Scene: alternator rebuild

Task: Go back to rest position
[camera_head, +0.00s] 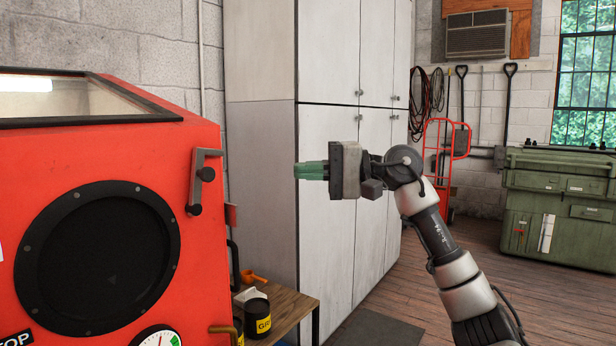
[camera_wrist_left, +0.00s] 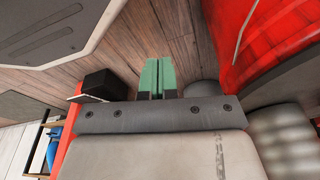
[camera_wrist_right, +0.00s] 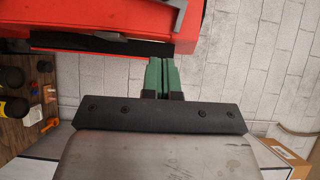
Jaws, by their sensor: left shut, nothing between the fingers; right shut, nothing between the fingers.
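My right gripper (camera_head: 311,170) is raised in front of the tall white cabinet in the head view. Its green fingers point left, toward the red cabinet, and are shut with nothing between them. The fingers also show shut and empty in the right wrist view (camera_wrist_right: 162,76), with the red cabinet's edge beyond them. My left gripper (camera_wrist_left: 157,76) shows only in the left wrist view. Its green fingers are together and empty above the wooden floor. The left arm is out of sight in the head view.
A red cabinet (camera_head: 190,255) with a round black port and a latch handle fills the left. Beside it stands a small wooden table (camera_head: 290,306) with a black can (camera_head: 257,318). A white cabinet (camera_head: 262,160) stands behind. Wooden floor (camera_head: 555,295) is clear at right, before a green chest (camera_head: 560,205).

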